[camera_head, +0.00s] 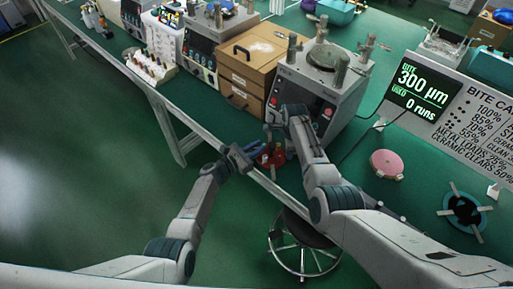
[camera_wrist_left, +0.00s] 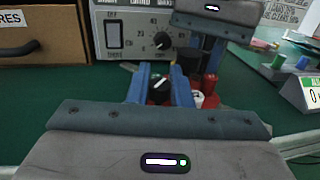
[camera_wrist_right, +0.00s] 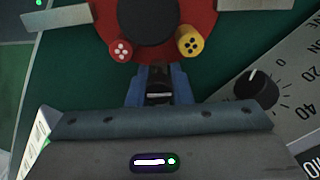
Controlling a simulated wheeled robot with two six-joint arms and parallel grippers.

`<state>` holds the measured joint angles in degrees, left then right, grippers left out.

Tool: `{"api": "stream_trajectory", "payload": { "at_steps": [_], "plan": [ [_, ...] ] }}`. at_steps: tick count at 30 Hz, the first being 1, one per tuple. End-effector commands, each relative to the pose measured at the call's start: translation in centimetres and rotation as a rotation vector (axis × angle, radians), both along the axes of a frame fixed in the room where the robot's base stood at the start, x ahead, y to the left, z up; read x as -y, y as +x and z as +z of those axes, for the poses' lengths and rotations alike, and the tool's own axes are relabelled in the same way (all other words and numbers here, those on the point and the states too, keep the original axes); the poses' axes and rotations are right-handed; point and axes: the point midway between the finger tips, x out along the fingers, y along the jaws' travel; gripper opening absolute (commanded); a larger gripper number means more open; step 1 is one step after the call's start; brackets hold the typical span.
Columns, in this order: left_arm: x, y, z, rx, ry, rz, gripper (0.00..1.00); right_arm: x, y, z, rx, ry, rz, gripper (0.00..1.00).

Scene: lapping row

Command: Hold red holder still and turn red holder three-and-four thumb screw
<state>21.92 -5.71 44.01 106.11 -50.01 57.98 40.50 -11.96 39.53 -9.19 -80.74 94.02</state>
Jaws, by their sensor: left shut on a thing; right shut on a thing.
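The red holder (camera_head: 269,158) is at the table's near edge. The right wrist view shows its red disc (camera_wrist_right: 206,20) with a dark centre, a red post (camera_wrist_right: 120,50) and a yellow post (camera_wrist_right: 189,42), both with dots. My right gripper (camera_wrist_right: 158,97) is shut on the black, white-marked three-and-four thumb screw (camera_wrist_right: 158,88) between those posts. My left gripper (camera_wrist_left: 162,88) is shut at the holder's side, with a black, white-marked knob (camera_wrist_left: 159,86) between its fingers. In the left wrist view, the holder's red posts (camera_wrist_left: 210,88) stand beyond; my right gripper partly hides the holder.
A grey machine (camera_head: 318,85) with a control panel stands behind my right gripper. Wooden drawers (camera_head: 250,55) stand left of it.

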Motion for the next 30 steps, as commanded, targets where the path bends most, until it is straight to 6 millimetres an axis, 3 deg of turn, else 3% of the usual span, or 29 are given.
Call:
{"api": "stream_trajectory", "payload": {
  "at_steps": [16, 30],
  "plan": [
    [0.02, -0.04, 0.05, 0.000, -0.004, 0.351, 0.00, 0.00, -0.03, -0.03, -0.001, 0.000, 0.000, 0.00],
    [-0.07, -0.02, 0.00, -0.002, -0.001, 0.440, 0.00, -0.01, -0.05, -0.05, -0.001, 0.000, 0.000, 0.00]
  ]
}}
